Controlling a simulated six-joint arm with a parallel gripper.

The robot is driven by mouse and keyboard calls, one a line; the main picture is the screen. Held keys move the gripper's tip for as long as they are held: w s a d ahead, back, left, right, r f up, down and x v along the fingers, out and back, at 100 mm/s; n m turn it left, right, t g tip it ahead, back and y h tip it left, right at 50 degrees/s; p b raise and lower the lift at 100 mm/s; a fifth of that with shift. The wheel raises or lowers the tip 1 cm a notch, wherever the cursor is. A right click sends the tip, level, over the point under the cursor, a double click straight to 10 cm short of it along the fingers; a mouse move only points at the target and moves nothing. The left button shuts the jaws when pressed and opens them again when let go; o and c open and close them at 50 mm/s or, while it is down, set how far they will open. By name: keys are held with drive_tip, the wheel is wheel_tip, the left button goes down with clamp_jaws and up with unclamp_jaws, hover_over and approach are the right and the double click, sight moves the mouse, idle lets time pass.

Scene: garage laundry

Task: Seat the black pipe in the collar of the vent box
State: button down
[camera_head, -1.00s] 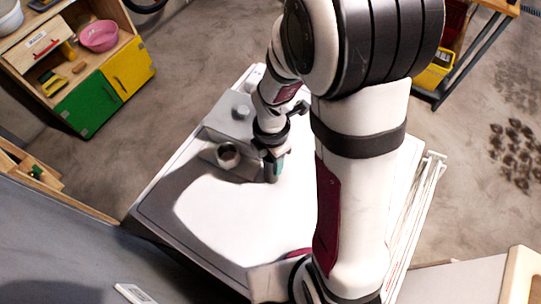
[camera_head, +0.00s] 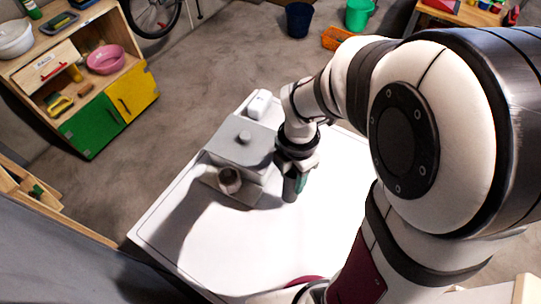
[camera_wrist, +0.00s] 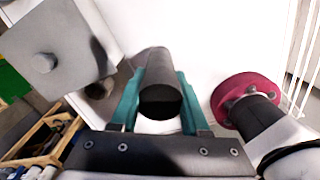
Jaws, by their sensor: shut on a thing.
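The vent box (camera_head: 240,150) is a grey box with a round knob on top, on the white table top. Its round collar (camera_head: 229,180) sticks out on the near side, and the collar also shows in the wrist view (camera_wrist: 100,88), partly in shadow. My gripper (camera_head: 296,182) is to the right of the collar, pointing down. In the wrist view its teal fingers (camera_wrist: 155,105) are shut on the black pipe (camera_wrist: 158,82), a dark cylinder with one end facing the camera. The pipe is apart from the collar. The pipe's far end is hard to see.
The white table top (camera_head: 210,245) is clear in front of the box. A small white object (camera_head: 259,103) stands behind the box. A wooden cabinet (camera_head: 75,80) with green and yellow doors stands at the left.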

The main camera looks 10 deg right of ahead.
drive_tip(key=s+d+r, duration=0.3)
drive_tip(key=d+r, duration=0.1)
drive_tip(key=d, duration=0.2)
drive_tip(key=w+a+n, duration=0.1)
drive_tip(key=w+a, duration=0.5)
drive_tip(key=a, duration=0.4)
drive_tip(key=w+a, duration=0.6)
drive_tip(key=a, duration=0.3)
drive_tip(key=f, duration=0.9)
drive_tip(key=shift+a, duration=0.3)
drive_tip(key=shift+f, duration=0.15)
drive_tip(key=shift+c, duration=2)
unclamp_jaws()
